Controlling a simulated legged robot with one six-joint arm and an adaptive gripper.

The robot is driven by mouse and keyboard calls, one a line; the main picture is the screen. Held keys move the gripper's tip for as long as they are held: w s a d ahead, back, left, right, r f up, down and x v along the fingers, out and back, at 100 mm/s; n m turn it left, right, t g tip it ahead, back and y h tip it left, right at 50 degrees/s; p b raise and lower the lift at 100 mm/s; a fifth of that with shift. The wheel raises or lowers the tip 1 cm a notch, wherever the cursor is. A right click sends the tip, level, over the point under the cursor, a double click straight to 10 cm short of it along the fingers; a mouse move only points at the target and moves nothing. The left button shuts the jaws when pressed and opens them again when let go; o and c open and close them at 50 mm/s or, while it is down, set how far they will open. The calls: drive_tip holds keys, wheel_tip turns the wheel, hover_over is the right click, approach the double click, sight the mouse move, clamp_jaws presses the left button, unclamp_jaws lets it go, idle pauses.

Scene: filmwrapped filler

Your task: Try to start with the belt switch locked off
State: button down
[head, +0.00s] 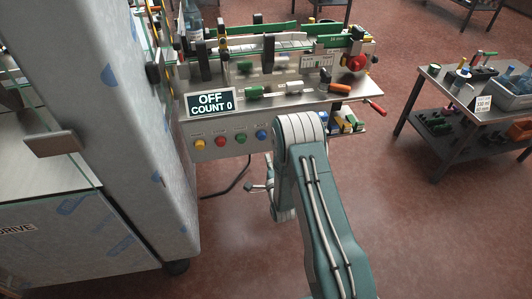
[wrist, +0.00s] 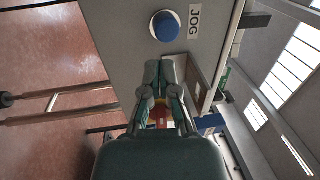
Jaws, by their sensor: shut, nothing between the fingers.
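The display (head: 211,103) on the filler reads OFF, COUNT 0. Below it on the grey front panel are a yellow button (head: 200,144), a red button (head: 221,141), a green button (head: 241,138) and a blue button (head: 261,135). In the wrist view the blue button (wrist: 165,26) has a JOG label beside it. My gripper (wrist: 171,66) is shut and empty, its tips close to the panel edge near the blue button; contact cannot be told. No belt switch can be made out for certain. A red-tipped lever (head: 376,108) sticks out at the right end.
A conveyor with guide rails (head: 270,45) runs above the panel, with a bottle (head: 193,25) at its left. A large grey cabinet (head: 95,90) stands left. A dark cart (head: 450,123) with parts stands right. Open red floor lies between.

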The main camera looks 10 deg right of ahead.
drive_tip(key=s, duration=0.3)
drive_tip(key=s+f, duration=0.1)
drive_tip(key=s, duration=0.1)
drive_tip(key=shift+s+d, duration=0.1)
drive_tip(key=shift+s, duration=0.2)
idle(0.4)
drive_tip(key=w+r+n+g, duration=0.2)
drive_tip(key=r, duration=0.4)
drive_tip(key=w+r+n+g, duration=0.2)
drive_tip(key=w+r+n, duration=0.1)
drive_tip(key=r, duration=0.4)
drive_tip(key=s+r+n+g, duration=0.3)
drive_tip(key=s+r+n, duration=0.15)
drive_tip(key=r, duration=0.45)
drive_tip(key=s+r+n+g, duration=0.2)
drive_tip(key=s+r, duration=0.1)
drive_tip(key=s, duration=0.7)
drive_tip(key=s+r+n+g, duration=0.2)
drive_tip(key=s+r+n, duration=0.1)
drive_tip(key=s, duration=0.7)
drive_tip(key=s+r+n+g, duration=0.3)
drive_tip(key=s+r, duration=0.1)
drive_tip(key=s, duration=0.6)
drive_tip(key=shift+s+r, duration=0.15)
drive_tip(key=shift+s, duration=0.05)
